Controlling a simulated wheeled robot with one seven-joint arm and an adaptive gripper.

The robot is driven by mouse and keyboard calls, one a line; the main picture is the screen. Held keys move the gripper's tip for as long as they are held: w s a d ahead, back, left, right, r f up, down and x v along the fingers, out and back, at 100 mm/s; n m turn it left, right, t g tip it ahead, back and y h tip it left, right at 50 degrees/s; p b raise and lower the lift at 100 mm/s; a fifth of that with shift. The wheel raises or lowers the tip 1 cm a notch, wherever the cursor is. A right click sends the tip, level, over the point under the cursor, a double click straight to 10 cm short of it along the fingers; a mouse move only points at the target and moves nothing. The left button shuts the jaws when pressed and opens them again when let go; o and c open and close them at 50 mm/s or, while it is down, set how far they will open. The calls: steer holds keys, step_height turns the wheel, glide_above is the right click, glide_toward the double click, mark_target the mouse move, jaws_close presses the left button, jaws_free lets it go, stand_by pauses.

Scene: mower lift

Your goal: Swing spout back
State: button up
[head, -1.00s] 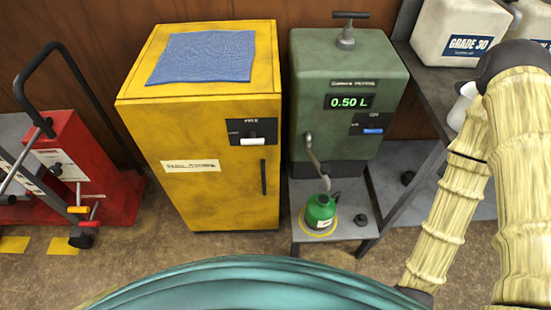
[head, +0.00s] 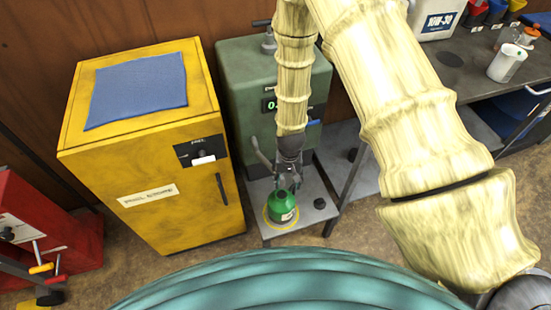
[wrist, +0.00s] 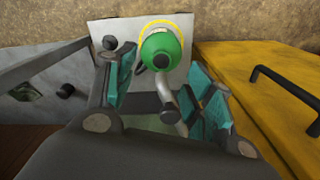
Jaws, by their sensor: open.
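The green oil dispenser (head: 232,65) stands on a grey stand, partly hidden behind my arm. Its grey spout (head: 262,152) hangs down at the front, with its end near the green can. In the wrist view the spout (wrist: 167,98) lies between my two fingers. The green can (head: 282,206) stands upright on the yellow ring on the shelf, and its dark opening shows in the wrist view (wrist: 161,60). My gripper (head: 289,182) is open above the can, beside the spout. I cannot tell whether a finger touches the spout.
A yellow cabinet (head: 150,165) with a blue cloth (head: 137,88) stands close on the left. A dark cap (head: 319,203) lies on the shelf right of the can. A workbench (head: 470,75) with a white cup (head: 507,63) is at the right.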

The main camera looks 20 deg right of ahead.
step_height(320, 180, up, 8)
steer(key=m+p, duration=0.1)
glide_above(269, 165)
steer(key=s+d, duration=0.2)
steer(key=s, duration=0.2)
steer(key=shift+w+f+p, duration=0.15)
steer(key=shift+f+p, duration=1.35)
steer(key=shift+f, duration=3.75)
jaws_close()
